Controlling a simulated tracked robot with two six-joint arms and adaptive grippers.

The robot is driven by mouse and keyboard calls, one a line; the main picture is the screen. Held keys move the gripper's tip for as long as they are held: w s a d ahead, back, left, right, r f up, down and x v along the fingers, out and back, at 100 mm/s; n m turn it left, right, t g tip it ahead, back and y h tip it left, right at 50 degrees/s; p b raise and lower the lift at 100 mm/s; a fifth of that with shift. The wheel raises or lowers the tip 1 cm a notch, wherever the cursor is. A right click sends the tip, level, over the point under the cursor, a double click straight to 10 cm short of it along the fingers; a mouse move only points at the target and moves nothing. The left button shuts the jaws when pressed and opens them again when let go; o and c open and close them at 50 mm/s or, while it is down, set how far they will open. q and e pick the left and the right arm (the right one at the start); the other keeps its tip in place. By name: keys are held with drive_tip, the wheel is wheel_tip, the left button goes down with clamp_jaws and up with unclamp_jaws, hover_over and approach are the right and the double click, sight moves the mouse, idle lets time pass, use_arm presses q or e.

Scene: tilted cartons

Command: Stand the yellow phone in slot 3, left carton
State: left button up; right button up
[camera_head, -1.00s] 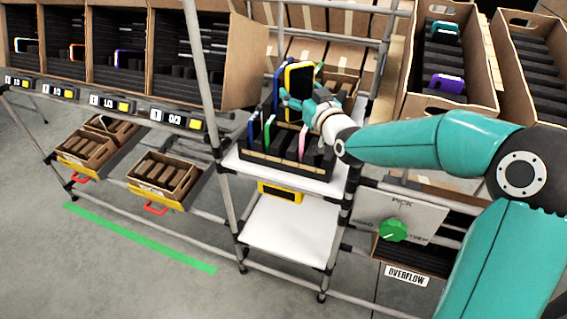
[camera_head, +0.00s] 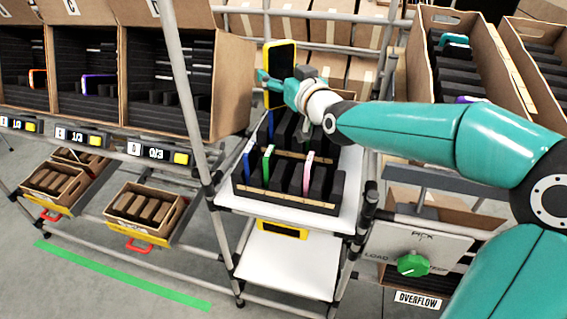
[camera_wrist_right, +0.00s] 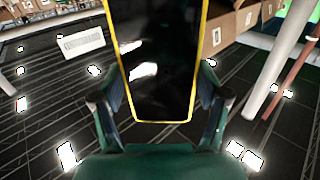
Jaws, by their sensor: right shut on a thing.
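In the head view, the yellow phone (camera_head: 280,62) is upright, with its dark screen showing. My right gripper (camera_head: 277,82) is shut on its lower part and holds it above the far end of the black slotted rack. In the right wrist view, the phone (camera_wrist_right: 160,60) stands between the two fingers of the gripper (camera_wrist_right: 160,105). My left gripper is not in view.
The black rack (camera_head: 285,201) on a white shelf holds blue, green (camera_head: 268,160) and pink phones. Another tilted carton (camera_head: 545,75) stands at the far right. Brown compartments (camera_head: 232,85) with black slots line the left. A metal post (camera_head: 183,90) rises left of the rack.

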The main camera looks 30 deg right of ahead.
wheel_tip(320, 180, down, 18)
drive_tip(key=s+d+p, duration=0.1)
drive_tip(key=shift+f+p, duration=0.15)
drive_tip(key=shift+p, duration=0.2)
drive_tip(key=shift+s+d, duration=0.1)
drive_tip(key=shift+f+b, duration=0.6)
drive_tip(key=shift+b, duration=0.5)
drive_tip(key=o, duration=1.3)
